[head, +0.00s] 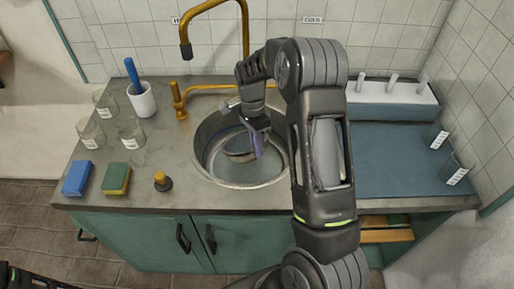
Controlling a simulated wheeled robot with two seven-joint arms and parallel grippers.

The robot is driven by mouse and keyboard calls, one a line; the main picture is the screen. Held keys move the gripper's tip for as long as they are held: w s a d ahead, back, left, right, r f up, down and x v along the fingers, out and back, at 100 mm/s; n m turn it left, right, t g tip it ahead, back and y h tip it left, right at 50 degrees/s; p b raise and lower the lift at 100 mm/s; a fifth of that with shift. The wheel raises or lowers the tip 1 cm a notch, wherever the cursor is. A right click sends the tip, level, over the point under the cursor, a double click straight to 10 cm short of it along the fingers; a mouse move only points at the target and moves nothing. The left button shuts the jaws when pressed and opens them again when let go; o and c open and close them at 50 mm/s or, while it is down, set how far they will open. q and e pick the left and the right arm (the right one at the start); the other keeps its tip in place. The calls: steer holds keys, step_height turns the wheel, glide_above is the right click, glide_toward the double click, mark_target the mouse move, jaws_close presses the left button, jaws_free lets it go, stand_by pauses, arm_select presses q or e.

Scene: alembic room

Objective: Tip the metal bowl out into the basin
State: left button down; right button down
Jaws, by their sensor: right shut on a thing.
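The basin (219,180) is a round metal sink set in the grey counter at the middle of the head view. My right gripper (256,128) reaches down over it and is shut on the metal bowl (238,147). The bowl looks tilted and is inside the basin's outline. I cannot tell whether it touches the basin floor, and its inside is not clear. A purple patch shows at the fingers. My right arm hides the basin's right edge. A dark part of my left arm shows at the lower left; its gripper is out of view.
A brass faucet (214,4) arches behind the basin. At left stand glass jars (91,134), a white cup with a blue-handled tool (143,101), blue (76,178) and green (116,178) sponges and a stopper (162,181). A blue mat (390,160) lies right, with glasses at its edge.

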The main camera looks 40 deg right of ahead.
steer(key=t+b, duration=0.3)
steer(key=b, duration=0.1)
steer(key=shift+t, duration=0.3)
steer(key=shift+r+t+b, duration=0.25)
steer(key=shift+t+b, duration=0.25)
steer(key=shift+b, duration=0.05)
arm_select(q)
step_height(320, 180, down, 5)
steer(key=shift+f, duration=0.15)
arm_select(e)
steer(key=shift+w+d+r+n, duration=0.1)
steer(key=shift+n, duration=0.2)
